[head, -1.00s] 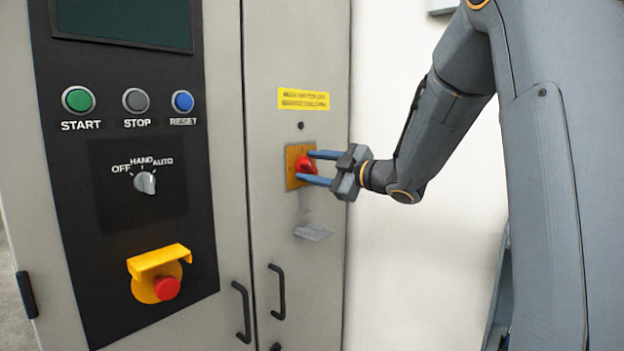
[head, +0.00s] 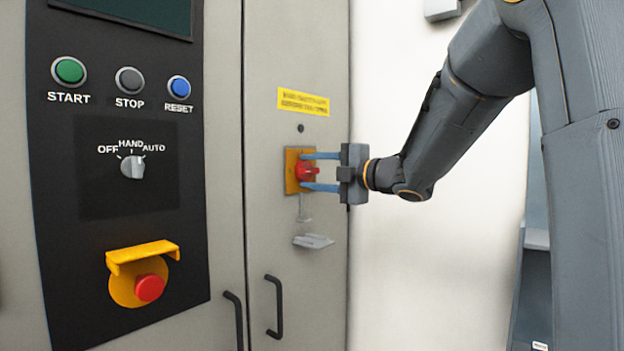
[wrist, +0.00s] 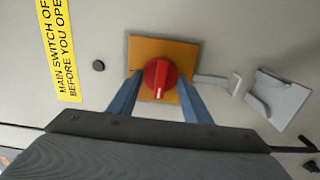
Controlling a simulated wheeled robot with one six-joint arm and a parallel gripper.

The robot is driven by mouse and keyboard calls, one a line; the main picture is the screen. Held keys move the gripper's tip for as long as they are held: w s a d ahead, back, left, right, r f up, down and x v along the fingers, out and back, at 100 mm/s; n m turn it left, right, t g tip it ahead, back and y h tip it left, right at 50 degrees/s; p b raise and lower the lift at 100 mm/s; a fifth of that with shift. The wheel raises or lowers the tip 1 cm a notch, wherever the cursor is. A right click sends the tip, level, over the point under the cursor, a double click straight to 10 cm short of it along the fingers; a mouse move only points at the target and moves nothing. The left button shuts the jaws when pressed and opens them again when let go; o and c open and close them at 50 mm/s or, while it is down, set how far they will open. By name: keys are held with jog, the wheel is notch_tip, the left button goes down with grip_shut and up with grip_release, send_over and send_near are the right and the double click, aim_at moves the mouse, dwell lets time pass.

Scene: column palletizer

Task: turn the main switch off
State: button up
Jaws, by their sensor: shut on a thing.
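The main switch is a red rotary knob (head: 304,171) on a yellow-orange plate (head: 291,183), on the right grey cabinet door. My gripper (head: 303,171) has one blue finger above the knob and one below it, and is shut on it. In the wrist view the knob (wrist: 158,74) sits between the fingertips, with a white mark pointing toward my gripper body. The plate (wrist: 175,50) shows behind it. The knob's contact faces are partly hidden by the fingers.
A yellow warning label (head: 303,102) is above the switch, and a grey hanging piece (head: 313,241) is below. Black door handles (head: 274,306) stick out lower down. Left is a black panel with buttons, a selector (head: 133,166) and a red emergency stop (head: 149,288) under a yellow guard.

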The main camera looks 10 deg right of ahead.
dwell(0.5)
jog(key=o, duration=1)
jog(key=v, duration=0.8)
jog(key=shift+w+b, duration=0.1)
jog(key=shift+b, duration=0.3)
